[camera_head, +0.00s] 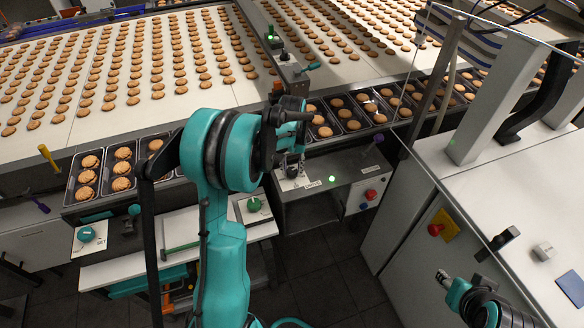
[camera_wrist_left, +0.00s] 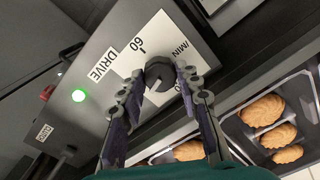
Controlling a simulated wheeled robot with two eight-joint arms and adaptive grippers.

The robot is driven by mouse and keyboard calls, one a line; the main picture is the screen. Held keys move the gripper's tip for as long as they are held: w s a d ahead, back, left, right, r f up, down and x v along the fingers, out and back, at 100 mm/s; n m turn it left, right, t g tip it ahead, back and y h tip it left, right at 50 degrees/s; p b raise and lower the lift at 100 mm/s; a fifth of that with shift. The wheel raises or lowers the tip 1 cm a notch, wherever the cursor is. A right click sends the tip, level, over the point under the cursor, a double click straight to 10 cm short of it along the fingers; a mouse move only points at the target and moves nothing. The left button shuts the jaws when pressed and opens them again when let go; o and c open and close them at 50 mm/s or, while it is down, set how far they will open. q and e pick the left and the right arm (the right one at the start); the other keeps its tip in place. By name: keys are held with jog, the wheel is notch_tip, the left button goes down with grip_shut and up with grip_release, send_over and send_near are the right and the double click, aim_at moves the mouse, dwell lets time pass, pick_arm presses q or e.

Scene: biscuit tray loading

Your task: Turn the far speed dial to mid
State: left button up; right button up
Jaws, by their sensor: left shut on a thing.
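A dark round dial (camera_wrist_left: 160,73) sits on a white scale plate (camera_wrist_left: 138,45) marked "60" and "/MIN", on a grey panel labelled DRIVE. My left gripper (camera_wrist_left: 160,82) is shut on this dial, one finger on each side. A small light mark shows near the dial's lower left edge; its exact setting is hard to read. In the head view my left gripper (camera_head: 292,167) reaches down to the panel (camera_head: 340,170), and it hides the dial. My right gripper (camera_head: 444,277) is at the lower right, away from the panel; its jaws are too small to read.
A green lamp (camera_head: 332,180) glows on the panel, with a red button (camera_head: 371,194) to its right. Trays of biscuits (camera_head: 330,122) line the conveyor edge just behind. A white-topped cabinet (camera_head: 480,170) stands at right.

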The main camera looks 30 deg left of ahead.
aim_at(292, 171)
pick_arm(q)
jog(key=shift+m, duration=1.2)
jog(key=o, duration=1.2)
jog(key=shift+c, duration=0.2)
jog(key=shift+r, duration=0.1)
notch_tip(292, 171, up, 12)
jog(key=shift+d, duration=0.1)
